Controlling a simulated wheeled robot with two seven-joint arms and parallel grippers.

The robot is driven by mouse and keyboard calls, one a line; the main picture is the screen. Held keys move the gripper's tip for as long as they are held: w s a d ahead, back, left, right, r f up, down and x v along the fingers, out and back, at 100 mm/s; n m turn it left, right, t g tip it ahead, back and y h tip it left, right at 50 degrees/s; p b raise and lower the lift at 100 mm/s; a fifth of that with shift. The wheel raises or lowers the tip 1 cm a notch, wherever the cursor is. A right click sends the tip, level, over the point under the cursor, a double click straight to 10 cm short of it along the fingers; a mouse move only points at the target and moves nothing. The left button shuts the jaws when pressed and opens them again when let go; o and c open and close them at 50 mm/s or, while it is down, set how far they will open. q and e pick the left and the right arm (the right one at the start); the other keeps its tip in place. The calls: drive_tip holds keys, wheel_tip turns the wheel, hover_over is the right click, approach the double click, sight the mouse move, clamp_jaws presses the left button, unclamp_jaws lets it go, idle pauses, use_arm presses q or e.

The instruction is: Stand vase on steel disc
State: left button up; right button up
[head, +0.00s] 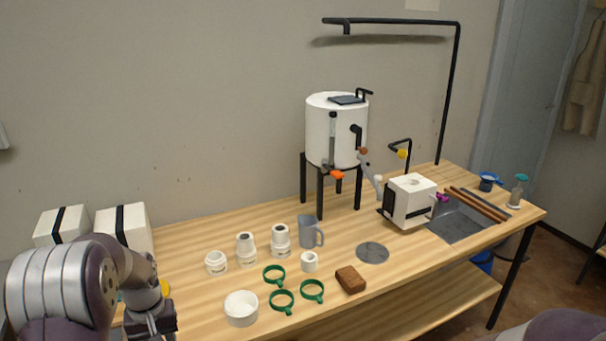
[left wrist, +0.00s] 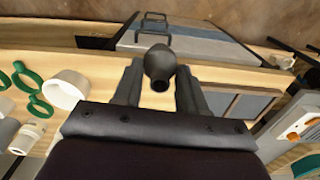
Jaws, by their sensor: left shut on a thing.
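The steel disc (head: 372,252) is a flat grey round plate on the wooden bench, right of the middle in the head view. Nothing stands on it. My left gripper (left wrist: 159,84) is shut on the vase (left wrist: 159,65), a small dark grey body with a rounded bulb and a dark opening facing the wrist camera. In the head view my left arm is at the lower left, far from the disc; the vase does not show there. My right gripper is not in view.
White jars (head: 246,250), green rings (head: 312,290), a white bowl (head: 241,308), a grey pitcher (head: 310,231), a small white cup (head: 309,262) and a brown block (head: 350,280) stand left of or near the disc. A white tank (head: 335,130) on legs rises behind. A white machine (head: 411,200) stands right.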

use_arm(q)
drive_tip(key=d+f+m, duration=0.5)
drive_tip(key=d+f, duration=0.6)
drive_tip(key=d, duration=0.3)
drive_tip(key=shift+w, duration=0.2)
